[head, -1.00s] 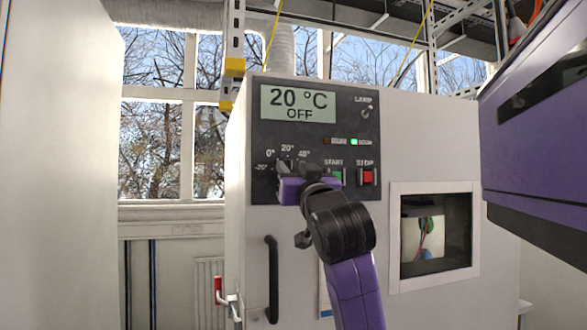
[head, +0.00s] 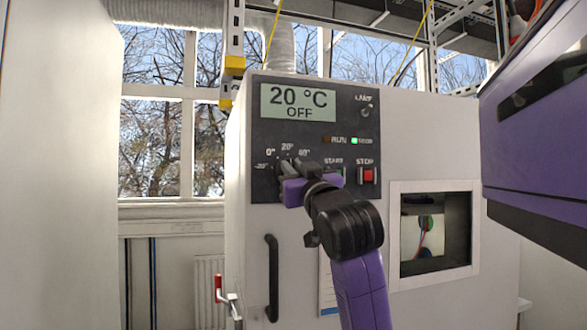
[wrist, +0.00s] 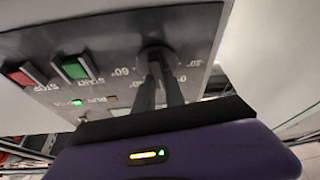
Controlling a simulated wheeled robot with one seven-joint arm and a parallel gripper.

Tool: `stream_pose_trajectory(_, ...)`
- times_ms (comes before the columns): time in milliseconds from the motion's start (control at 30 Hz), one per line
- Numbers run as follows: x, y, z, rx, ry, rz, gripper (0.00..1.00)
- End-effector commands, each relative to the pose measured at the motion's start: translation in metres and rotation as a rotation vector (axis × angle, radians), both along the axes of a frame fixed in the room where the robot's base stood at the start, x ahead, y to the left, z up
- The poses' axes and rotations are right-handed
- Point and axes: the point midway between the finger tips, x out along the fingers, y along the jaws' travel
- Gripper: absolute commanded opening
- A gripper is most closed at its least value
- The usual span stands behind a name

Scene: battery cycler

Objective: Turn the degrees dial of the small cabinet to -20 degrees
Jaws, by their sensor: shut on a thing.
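The small cabinet (head: 420,140) is white with a dark control panel (head: 345,120). Its display (head: 298,102) reads 20 °C and OFF. The degrees dial (wrist: 155,52) is a dark round knob with marks around it, including -20°, 0°, 20° and 40° in the head view. My gripper (head: 290,168) is at the panel's lower left, in front of the dial, and hides most of it in the head view. In the wrist view my gripper's two dark fingers (wrist: 162,78) are shut on the dial, one on each side. Which mark the dial points to is hard to tell.
The green START button (wrist: 75,68) and red STOP button (head: 367,176) are right of the dial in the head view. A LAMP switch (head: 367,110) is above. A black door handle (head: 271,278) and a window (head: 436,235) are below. A green indicator (head: 355,141) is lit.

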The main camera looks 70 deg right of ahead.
Motion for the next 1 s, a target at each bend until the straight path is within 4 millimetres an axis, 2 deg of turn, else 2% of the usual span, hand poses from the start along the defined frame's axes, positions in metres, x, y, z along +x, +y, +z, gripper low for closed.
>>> stream_pose_trajectory(1000, 0.0023, 0.0016, -0.0021, -0.608, 0.715, -0.001, 0.00)
